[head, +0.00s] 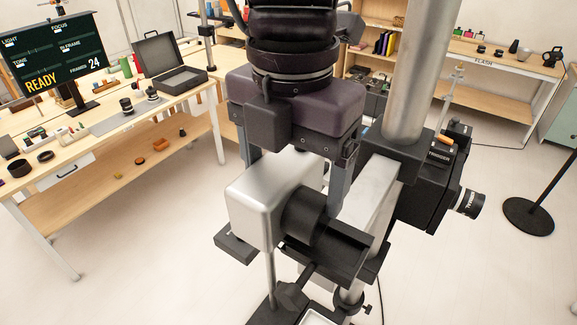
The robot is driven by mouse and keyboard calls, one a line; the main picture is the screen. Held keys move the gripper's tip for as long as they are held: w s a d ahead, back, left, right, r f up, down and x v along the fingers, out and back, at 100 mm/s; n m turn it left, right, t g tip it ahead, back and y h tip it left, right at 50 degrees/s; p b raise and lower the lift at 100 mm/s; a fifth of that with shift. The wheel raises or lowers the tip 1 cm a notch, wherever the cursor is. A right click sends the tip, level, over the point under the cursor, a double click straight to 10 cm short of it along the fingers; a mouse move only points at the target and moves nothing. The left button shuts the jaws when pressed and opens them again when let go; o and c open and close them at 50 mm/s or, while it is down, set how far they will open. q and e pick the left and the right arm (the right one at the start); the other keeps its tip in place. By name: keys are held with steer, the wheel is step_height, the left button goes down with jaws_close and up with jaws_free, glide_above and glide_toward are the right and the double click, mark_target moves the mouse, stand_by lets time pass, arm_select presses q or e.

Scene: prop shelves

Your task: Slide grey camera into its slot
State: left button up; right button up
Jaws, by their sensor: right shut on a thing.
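The grey camera (248,208) is a rounded silver-grey box with a short black lens barrel (303,213) facing right. My right gripper (296,190) comes down from above and is shut on it, one finger on each side. A black channel-shaped holder (345,253), which looks like the slot, sits on the stand just below and right of the lens. The camera overlaps the holder in this view, and I cannot tell whether they touch. The camera's underside and far side are hidden. My left gripper is not in view.
A silver column (408,75) rises close to the right of the gripper, with a black camera (428,200) beside it. A workbench (200,90) with a monitor (45,58) and open case (178,65) stands left. A round stand base (527,216) is at right.

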steer(key=shift+s+d, duration=0.65)
steer(key=shift+d, duration=0.2)
steer(key=shift+s+d, duration=0.6)
steer(key=shift+d, duration=0.3)
steer(key=shift+s+d, duration=0.65)
steer(key=shift+d, duration=0.2)
stand_by(3.9)
steer(key=o, duration=1.3)
